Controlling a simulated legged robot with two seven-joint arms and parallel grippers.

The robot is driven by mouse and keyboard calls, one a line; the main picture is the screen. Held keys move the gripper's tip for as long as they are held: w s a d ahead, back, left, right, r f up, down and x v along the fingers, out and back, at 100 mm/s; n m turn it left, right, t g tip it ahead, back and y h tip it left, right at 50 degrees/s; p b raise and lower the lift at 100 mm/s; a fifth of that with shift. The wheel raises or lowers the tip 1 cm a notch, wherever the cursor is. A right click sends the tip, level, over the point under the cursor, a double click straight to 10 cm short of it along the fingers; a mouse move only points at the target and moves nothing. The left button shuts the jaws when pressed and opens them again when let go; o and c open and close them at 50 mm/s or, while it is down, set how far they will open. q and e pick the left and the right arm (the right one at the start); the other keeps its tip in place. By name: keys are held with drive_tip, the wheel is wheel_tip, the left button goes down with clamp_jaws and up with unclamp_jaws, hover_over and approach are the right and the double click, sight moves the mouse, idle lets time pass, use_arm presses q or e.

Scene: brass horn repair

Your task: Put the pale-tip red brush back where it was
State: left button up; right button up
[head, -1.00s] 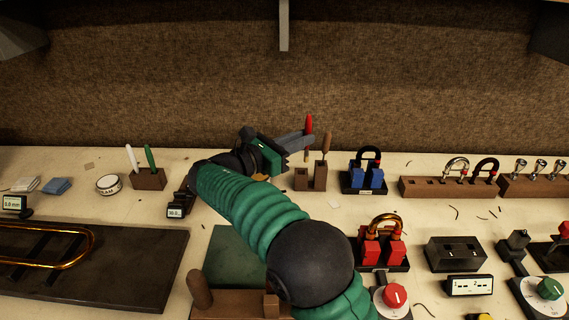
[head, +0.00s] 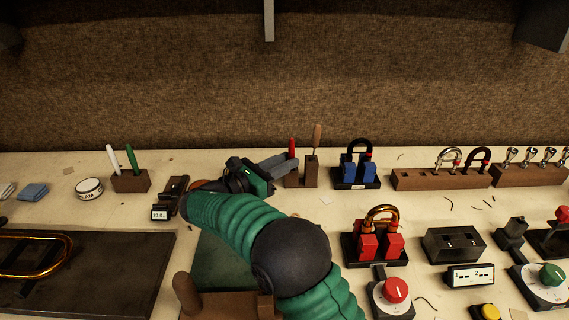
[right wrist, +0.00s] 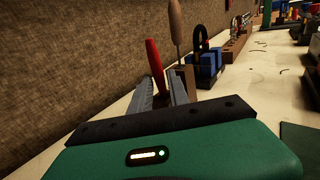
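The red brush (head: 292,147) stands upright at the left side of the small brown block (head: 309,178), with its lower end hidden by the block and my fingers. In the right wrist view, its red handle (right wrist: 154,58) leans slightly and rises between my two fingers. My right gripper (head: 291,164) is at the block's left side, its fingers on either side of the handle; they look slightly apart, with narrow gaps beside it. A brown-handled tool (head: 316,141) stands in the same block, to the right. My left gripper is not in view.
A blue padded stand (head: 361,177) with a dark horseshoe piece is close on the right. A brown block (head: 130,181) with white and green tools stands on the left. Red blocks (head: 381,246) with a copper bend stand in front. The fabric wall rises behind.

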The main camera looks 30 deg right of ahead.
drive_tip(key=shift+o, duration=1.1)
drive_tip(key=a+p, duration=0.1)
drive_tip(key=a, duration=0.3)
drive_tip(key=s+a, duration=0.1)
drive_tip(key=a, duration=0.2)
drive_tip(key=a+p, duration=0.1)
drive_tip(key=a, duration=0.3)
drive_tip(key=shift+s+a+r+p, duration=0.1)
drive_tip(key=shift+s+a+p, duration=0.2)
drive_tip(key=shift+a+p, duration=0.05)
drive_tip(key=shift+a, duration=0.15)
